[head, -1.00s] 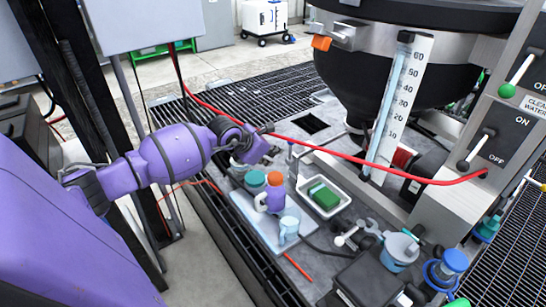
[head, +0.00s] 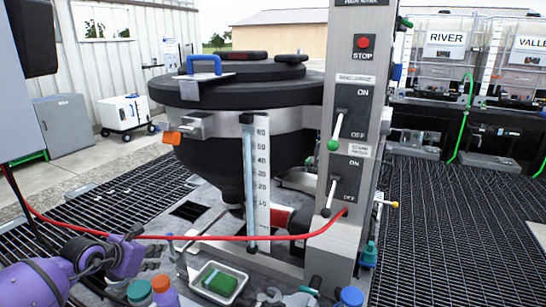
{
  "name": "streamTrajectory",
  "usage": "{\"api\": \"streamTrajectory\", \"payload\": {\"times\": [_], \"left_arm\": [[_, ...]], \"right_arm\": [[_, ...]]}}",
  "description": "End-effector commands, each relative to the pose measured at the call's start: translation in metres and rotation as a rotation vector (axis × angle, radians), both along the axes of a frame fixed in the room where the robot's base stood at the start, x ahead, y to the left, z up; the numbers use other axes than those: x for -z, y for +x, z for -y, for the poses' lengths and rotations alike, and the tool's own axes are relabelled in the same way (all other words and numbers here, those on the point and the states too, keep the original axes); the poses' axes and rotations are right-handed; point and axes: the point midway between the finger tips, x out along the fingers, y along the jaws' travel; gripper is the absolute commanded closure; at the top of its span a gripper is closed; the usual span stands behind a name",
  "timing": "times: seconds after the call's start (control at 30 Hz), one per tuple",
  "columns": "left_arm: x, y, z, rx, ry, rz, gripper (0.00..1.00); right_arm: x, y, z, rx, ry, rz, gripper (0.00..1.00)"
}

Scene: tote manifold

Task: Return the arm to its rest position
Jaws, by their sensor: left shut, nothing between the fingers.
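My left arm, purple with black joints, comes in from the lower left. My left gripper (head: 135,232) is at its end, small and dark, near the red hose. It is shut and holds nothing. It is left of the black hopper and above the work surface with the bottles. Its fingers are partly hidden by the purple wrist. My right gripper is not in view.
A red hose (head: 230,238) runs across to the grey switch column (head: 337,240). A black hopper (head: 225,150) with a scale tube stands behind. A white tray (head: 218,270) holds a green block. Bottles with teal (head: 139,291) and orange (head: 161,284) caps stand near my wrist.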

Motion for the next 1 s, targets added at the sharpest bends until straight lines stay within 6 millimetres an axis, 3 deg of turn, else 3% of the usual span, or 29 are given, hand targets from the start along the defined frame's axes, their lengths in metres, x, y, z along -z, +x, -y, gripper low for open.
{"api": "streamTrajectory", "payload": {"times": [0.1,0.2,0.3,0.37,0.47,0.57,0.7,0.9,0.93,1.0], "left_arm": [[-0.033,0.010,0.055,-0.001,-0.282,0.086,1.00],[-0.045,-0.001,0.106,-0.058,-0.633,0.110,1.00],[-0.047,-0.021,0.137,-0.183,-0.994,0.094,1.00],[-0.041,-0.036,0.145,-0.294,-1.204,0.068,1.00],[-0.018,-0.068,0.147,-0.537,-1.534,0.006,1.00],[0.024,-0.113,0.143,-0.852,-1.830,-0.078,1.00],[0.092,-0.194,0.146,-1.337,-2.135,-0.206,1.00],[0.160,-0.322,0.179,-1.951,-2.376,-0.363,1.00],[0.166,-0.340,0.185,1.999,2.367,0.372,1.00],[0.174,-0.378,0.197,1.968,2.226,0.358,1.00]], "right_arm": [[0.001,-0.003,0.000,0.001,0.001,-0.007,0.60],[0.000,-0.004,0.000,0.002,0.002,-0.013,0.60],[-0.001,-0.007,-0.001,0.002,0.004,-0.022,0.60],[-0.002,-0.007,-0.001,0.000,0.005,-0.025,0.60],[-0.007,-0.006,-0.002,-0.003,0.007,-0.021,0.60],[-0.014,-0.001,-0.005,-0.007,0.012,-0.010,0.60],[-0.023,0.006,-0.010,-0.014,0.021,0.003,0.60],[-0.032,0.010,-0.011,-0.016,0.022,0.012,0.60],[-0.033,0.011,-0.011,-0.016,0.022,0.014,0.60],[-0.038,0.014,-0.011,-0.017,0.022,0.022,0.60]]}}
